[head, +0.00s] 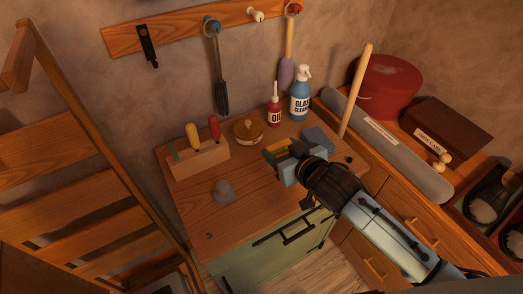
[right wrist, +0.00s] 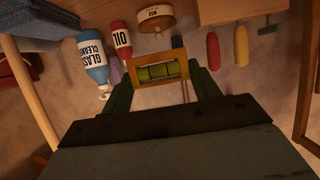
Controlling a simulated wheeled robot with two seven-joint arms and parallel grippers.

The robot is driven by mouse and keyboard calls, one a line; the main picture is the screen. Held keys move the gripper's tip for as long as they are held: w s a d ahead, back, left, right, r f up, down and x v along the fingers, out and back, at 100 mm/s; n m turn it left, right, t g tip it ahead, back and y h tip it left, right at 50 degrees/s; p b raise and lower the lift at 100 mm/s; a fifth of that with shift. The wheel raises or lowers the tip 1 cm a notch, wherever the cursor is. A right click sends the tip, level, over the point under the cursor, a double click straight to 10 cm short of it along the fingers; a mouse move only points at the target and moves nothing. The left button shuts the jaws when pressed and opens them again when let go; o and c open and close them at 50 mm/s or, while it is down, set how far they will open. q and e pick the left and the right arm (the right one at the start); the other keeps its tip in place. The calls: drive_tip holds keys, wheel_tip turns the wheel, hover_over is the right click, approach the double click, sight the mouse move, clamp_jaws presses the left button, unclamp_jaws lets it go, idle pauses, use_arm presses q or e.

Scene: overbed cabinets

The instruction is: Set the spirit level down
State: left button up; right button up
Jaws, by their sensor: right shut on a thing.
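The spirit level (head: 275,147) is a small yellow-orange bar with a green vial. It is low over the back right part of the wooden worktop (head: 250,190); I cannot tell whether it touches the wood. My right gripper (head: 284,156) is shut on it. In the right wrist view the level (right wrist: 158,84) lies crosswise between the dark green fingers of the gripper (right wrist: 160,88). The gripper hides part of the level in the head view. My left gripper is not in view.
Behind the level stand an oil bottle (head: 274,116), a glass cleaner bottle (head: 300,103) and a round tin (head: 248,132). A blue folded cloth (head: 319,138) lies at right. A tool block (head: 200,163) and grey lump (head: 223,191) are left. The worktop's front middle is clear.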

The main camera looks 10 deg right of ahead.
drive_tip(key=b, duration=0.1)
hover_over(277, 182)
wheel_tip(277, 182, down, 7)
drive_tip(key=shift+r, duration=0.2)
drive_tip(key=shift+f+b, duration=0.4)
drive_tip(key=shift+f, duration=1.65)
drive_tip(key=shift+f, duration=0.15)
drive_tip(key=o, duration=1)
drive_tip(key=shift+o, duration=0.3)
drive_tip(key=p+v, duration=0.1)
drive_tip(key=v, duration=1.1)
drive_tip(key=shift+d, duration=0.15)
